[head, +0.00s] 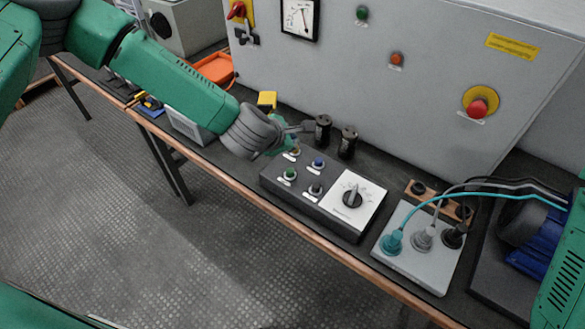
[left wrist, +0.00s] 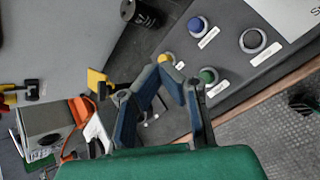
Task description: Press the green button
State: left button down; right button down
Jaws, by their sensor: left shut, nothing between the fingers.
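A green button (head: 289,173) sits in a pale ring at the front left of a dark control box (head: 330,222) on the bench. In the left wrist view the green button (left wrist: 208,75) shows just right of the fingers. My left gripper (head: 292,130) is above the back left part of the box, behind the green button and apart from it. My right gripper does not show.
Beside the green button are a yellow button (left wrist: 167,57), a blue button (head: 318,163) and a black button (head: 315,189). A white dial plate (head: 371,213) is to the right. Another green button (head: 361,12) is on the grey cabinet (head: 430,85). Cabled plugs (head: 422,239) stand farther right.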

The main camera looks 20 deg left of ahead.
aim_at(289, 170)
pick_arm(q)
jog(key=f+b, duration=0.6)
jog(key=f, duration=0.2)
jog(key=shift+a, duration=0.2)
jog(key=shift+d+f+b, duration=0.1)
jog(key=shift+f+b, duration=0.3)
jog(key=shift+f, duration=0.1)
jog(key=shift+a, duration=0.35)
jog(key=shift+d, duration=0.2)
jog(key=shift+a, duration=0.1)
